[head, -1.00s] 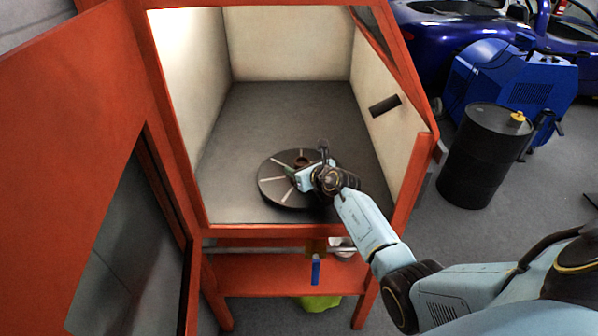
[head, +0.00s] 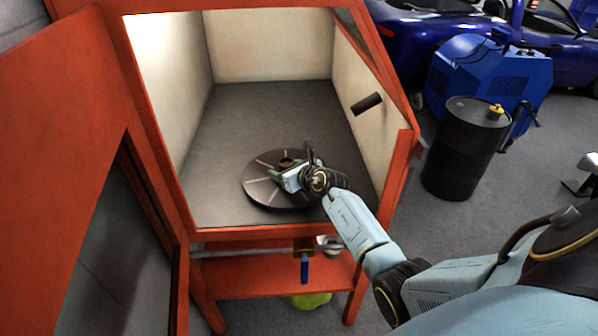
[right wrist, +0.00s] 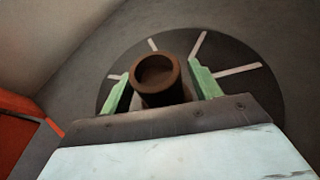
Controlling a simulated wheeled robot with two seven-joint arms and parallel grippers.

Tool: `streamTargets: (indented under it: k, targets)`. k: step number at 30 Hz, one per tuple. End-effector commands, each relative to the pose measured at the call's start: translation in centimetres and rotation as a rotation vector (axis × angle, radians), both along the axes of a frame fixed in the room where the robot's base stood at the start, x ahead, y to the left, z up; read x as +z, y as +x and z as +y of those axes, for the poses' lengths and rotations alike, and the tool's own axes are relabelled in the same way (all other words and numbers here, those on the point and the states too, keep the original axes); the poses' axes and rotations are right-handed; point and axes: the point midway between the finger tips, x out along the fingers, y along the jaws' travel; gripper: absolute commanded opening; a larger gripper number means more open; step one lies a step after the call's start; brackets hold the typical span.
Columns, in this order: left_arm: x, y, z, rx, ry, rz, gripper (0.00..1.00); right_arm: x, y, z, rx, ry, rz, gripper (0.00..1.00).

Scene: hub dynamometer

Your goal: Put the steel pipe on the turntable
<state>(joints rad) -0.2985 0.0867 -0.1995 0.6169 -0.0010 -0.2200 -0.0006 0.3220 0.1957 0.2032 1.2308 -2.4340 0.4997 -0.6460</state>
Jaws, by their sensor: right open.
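The turntable (head: 262,195) is a dark round disc with pale radial strips on the cabinet floor near its front. The steel pipe (head: 286,163) is a short brown hollow piece standing upright on the turntable near its middle; it also shows in the right wrist view (right wrist: 157,80). My right gripper (head: 281,174) is over the turntable beside the pipe. In the right wrist view its green fingers (right wrist: 159,85) are apart, one on each side of the pipe, with gaps visible. The pipe's lower part is hidden by the gripper body. My left gripper is not in view.
The orange cabinet (head: 260,234) surrounds the turntable, with its door (head: 60,130) swung open at left. A dark handle (head: 367,104) sticks out by the right wall. A black drum (head: 462,150) stands outside at right. The cabinet floor behind the turntable is clear.

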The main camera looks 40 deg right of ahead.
Motion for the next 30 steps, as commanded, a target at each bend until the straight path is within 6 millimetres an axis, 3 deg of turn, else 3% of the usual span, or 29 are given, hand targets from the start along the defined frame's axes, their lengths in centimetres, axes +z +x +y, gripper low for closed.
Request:
streamTargets:
  k: [6,15,21,30]
  targets:
    - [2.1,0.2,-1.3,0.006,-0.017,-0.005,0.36,1.9,-3.9,-0.2,0.001,-0.004,0.002,0.63]
    - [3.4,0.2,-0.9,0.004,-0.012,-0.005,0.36,3.6,-8.6,-0.4,0.001,-0.002,0.002,0.63]
    - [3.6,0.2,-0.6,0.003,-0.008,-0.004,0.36,4.2,-9.8,-0.4,0.000,-0.001,0.001,0.63]
    - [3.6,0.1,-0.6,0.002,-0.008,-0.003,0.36,4.2,-10.0,-0.4,0.000,-0.001,0.001,0.63]
